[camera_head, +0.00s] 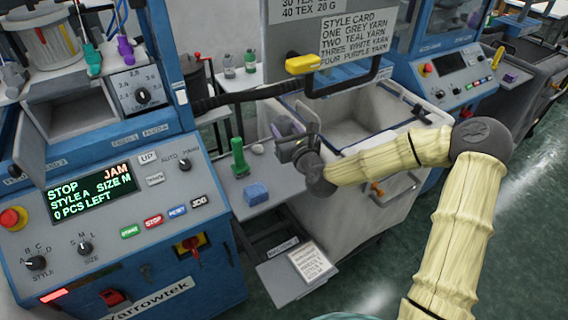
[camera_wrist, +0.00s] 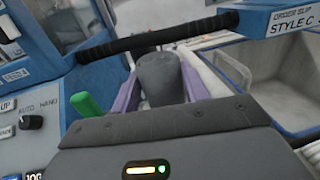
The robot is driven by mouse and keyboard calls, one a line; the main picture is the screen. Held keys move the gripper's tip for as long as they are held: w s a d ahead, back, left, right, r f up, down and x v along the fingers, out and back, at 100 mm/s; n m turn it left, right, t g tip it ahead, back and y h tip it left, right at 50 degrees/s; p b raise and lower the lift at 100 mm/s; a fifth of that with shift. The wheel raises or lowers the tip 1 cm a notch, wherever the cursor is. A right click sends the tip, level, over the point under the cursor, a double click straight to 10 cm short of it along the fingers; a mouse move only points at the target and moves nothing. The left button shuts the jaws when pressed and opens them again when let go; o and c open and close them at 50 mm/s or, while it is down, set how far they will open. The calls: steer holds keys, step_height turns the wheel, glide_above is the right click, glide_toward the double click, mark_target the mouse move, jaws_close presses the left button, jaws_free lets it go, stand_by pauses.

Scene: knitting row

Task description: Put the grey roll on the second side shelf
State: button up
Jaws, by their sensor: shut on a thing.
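My gripper (camera_head: 286,138) is in front of the white bin in the head view, above and right of a small side shelf (camera_head: 232,202). In the wrist view its purple-padded fingers (camera_wrist: 160,85) are shut on the grey roll (camera_wrist: 158,78), a dark grey tapered cylinder held between them. The roll is hard to make out in the head view, where the gripper and wrist cover most of it. Another machine's side shelf (camera_head: 519,88) at the right bears a purple thing (camera_head: 510,76).
A blue machine (camera_head: 200,220) with a panel reading JAM stands at the left. A black handle bar (camera_wrist: 150,38) crosses above the roll in the wrist view. A white bin (camera_head: 345,200) stands behind my forearm. A low tray with a card (camera_head: 312,262) sticks out below.

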steer(key=f, duration=0.6)
steer(key=shift+w, duration=0.25)
steer(key=shift+s+a+f, duration=0.1)
steer(key=shift+f, duration=0.05)
steer(key=shift+s, duration=0.2)
steer(key=f, duration=0.3)
steer(key=shift+w+d+f, duration=0.1)
steer(key=shift+w+d, duration=0.05)
steer(key=shift+d, duration=0.05)
steer(key=shift+f, duration=0.25)
steer(key=shift+f, duration=0.15)
steer(key=o, duration=1)
steer(key=shift+c, duration=0.2)
steer(key=shift+a, duration=0.1)
